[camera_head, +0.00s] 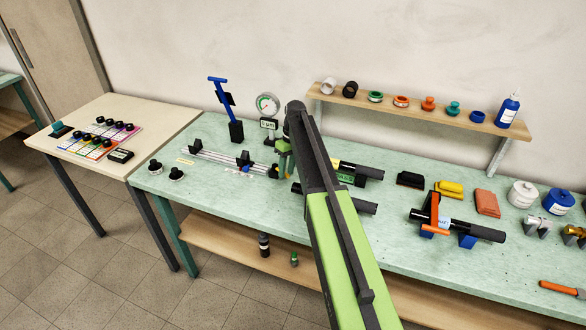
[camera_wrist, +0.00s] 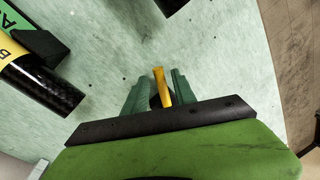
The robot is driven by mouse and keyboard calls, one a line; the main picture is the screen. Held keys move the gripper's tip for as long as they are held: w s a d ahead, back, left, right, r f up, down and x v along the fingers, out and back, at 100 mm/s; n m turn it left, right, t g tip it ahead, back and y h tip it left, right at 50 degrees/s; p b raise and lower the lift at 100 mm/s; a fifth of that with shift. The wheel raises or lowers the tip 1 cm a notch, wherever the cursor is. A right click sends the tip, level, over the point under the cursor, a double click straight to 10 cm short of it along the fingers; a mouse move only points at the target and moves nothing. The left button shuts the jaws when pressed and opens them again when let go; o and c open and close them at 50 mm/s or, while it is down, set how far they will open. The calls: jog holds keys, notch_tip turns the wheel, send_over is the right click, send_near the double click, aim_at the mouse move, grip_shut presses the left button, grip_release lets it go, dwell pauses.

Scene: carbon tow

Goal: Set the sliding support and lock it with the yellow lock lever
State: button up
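A fixture with pale parallel rails (camera_head: 225,161) lies on the green bench. A black support block (camera_head: 243,157) stands on the rails towards their right part, and another black block (camera_head: 195,146) stands at the left end. My gripper (camera_head: 284,162) is low over the bench by the right end of the rails. In the wrist view, a yellow lever (camera_wrist: 161,85) lies between the green fingers of my gripper (camera_wrist: 159,82). The fingers look apart, with bench showing beside the lever. The lever's lower end is hidden behind the gripper's black crossbar.
Black tubes (camera_head: 362,172) lie right of my arm; one also shows in the wrist view (camera_wrist: 40,88). A dial gauge (camera_head: 267,105) and a blue-handled stand (camera_head: 236,130) stand behind the rails. Two black knobs (camera_head: 176,173) sit at the front left. A shelf (camera_head: 420,110) holds small parts.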

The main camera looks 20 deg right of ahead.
jog(key=shift+r, duration=0.1)
jog(key=w+d+r+p, duration=0.1)
jog(key=d+r+p, duration=0.2)
jog(key=r+p, duration=1.4)
jog(key=shift+w, duration=0.2)
jog(key=shift+f, duration=0.1)
